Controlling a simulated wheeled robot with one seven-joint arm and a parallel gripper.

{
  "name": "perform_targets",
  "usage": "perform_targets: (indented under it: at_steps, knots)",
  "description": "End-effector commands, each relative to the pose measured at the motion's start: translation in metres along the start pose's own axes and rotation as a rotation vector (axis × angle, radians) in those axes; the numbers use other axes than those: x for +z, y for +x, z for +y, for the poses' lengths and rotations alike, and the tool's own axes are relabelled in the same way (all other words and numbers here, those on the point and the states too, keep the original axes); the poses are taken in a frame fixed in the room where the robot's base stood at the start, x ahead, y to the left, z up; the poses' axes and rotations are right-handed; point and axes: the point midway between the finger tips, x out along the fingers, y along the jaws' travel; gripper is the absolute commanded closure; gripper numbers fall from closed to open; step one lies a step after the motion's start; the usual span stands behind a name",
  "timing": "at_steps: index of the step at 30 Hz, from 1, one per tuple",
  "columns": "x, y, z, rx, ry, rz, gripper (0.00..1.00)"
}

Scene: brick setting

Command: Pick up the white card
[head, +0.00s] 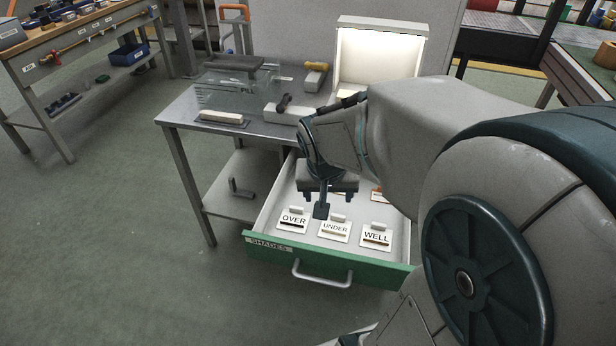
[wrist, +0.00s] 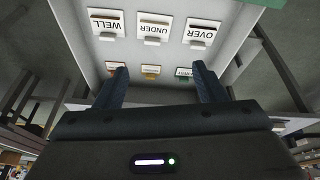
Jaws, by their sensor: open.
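Several white cards with small raised tabs lie in an open drawer. The front row reads OVER (head: 293,221), UNDER (head: 335,231) and WELL (head: 376,236). These three cards also show upside down in the wrist view: WELL (wrist: 107,22), UNDER (wrist: 154,28) and OVER (wrist: 202,32). A second row lies behind them, with a white and orange card (wrist: 150,71) between my fingers in that view. My gripper (wrist: 158,72) is open and empty, pointing down above the drawer. It partly hides the back row in the head view.
The drawer (head: 330,262) has a green front labelled SHADES and a metal handle. Above it, the metal table (head: 178,110) carries a lit white box (head: 380,55), a clear panel and several tools. A wooden workbench (head: 75,45) stands at the left. The floor between is clear.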

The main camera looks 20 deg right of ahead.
Motion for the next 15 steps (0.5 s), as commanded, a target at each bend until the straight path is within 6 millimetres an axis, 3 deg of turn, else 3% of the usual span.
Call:
perform_targets:
  at_steps: [1, 4, 15]
  knots:
    - [-0.004, 0.036, 0.004, 0.015, 0.049, 0.004, 0.36]
    - [-0.017, 0.07, 0.009, 0.028, 0.129, 0.026, 0.36]
    - [-0.034, 0.129, 0.015, 0.033, 0.225, 0.048, 0.36]
